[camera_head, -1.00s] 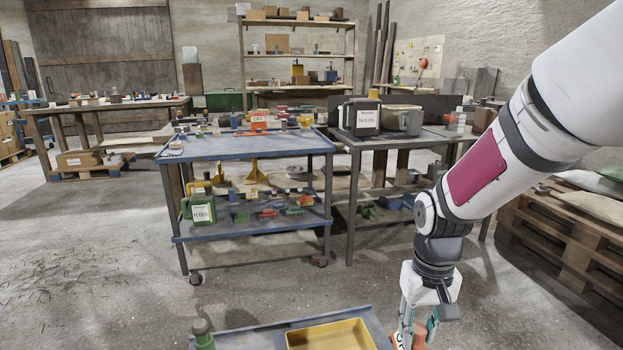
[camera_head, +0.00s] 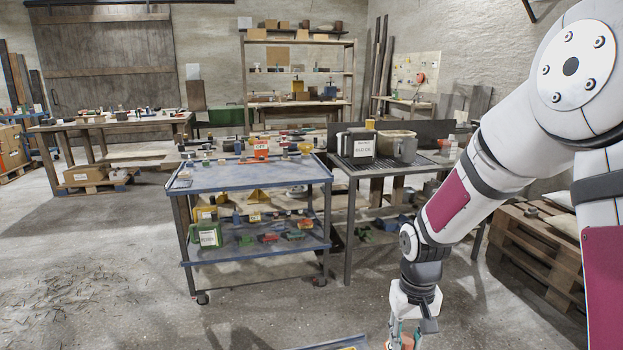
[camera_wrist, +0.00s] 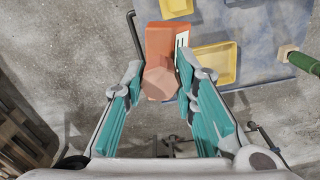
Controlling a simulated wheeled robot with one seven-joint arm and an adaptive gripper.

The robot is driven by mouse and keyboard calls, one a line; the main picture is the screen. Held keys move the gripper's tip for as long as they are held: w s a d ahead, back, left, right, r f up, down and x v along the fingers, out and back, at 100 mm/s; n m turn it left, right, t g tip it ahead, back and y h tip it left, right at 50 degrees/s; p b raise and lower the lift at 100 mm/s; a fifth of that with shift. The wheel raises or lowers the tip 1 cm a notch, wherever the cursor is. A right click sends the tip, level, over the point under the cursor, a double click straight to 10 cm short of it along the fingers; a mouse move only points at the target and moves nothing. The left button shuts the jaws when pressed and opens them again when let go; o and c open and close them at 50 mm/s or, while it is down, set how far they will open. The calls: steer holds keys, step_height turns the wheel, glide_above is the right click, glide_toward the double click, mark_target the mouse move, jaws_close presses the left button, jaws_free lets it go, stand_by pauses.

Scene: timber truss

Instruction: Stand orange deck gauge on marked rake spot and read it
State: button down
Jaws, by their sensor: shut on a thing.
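The orange deck gauge (camera_wrist: 160,42) is between my gripper's teal-padded fingers (camera_wrist: 160,88) in the wrist view. It is a blocky orange body with a paler faceted end toward the camera and a white label strip on its right side. My gripper is shut on it. The gauge is above the blue-grey cart top (camera_wrist: 275,35) and floor; I cannot tell whether it touches anything. In the head view my gripper (camera_head: 404,340) is at the bottom edge, with only a bit of orange showing. I cannot make out a marked rake spot.
A yellow tray (camera_wrist: 213,63) and a green bottle (camera_wrist: 303,62) are on the near cart. A blue two-shelf cart (camera_head: 250,175) with tools stands ahead, beside a metal table (camera_head: 345,172). A pallet stack (camera_head: 530,250) stands at right. Floor at left is open, with scattered debris.

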steer(key=shift+s+a+r+p, duration=0.1)
steer(key=shift+s+r+p, duration=0.45)
steer(key=shift+r+p, duration=0.65)
steer(key=shift+s+r+p, duration=0.5)
steer(key=shift+r+p, duration=0.15)
steer(key=shift+p, duration=0.9)
steer(key=shift+a, duration=0.1)
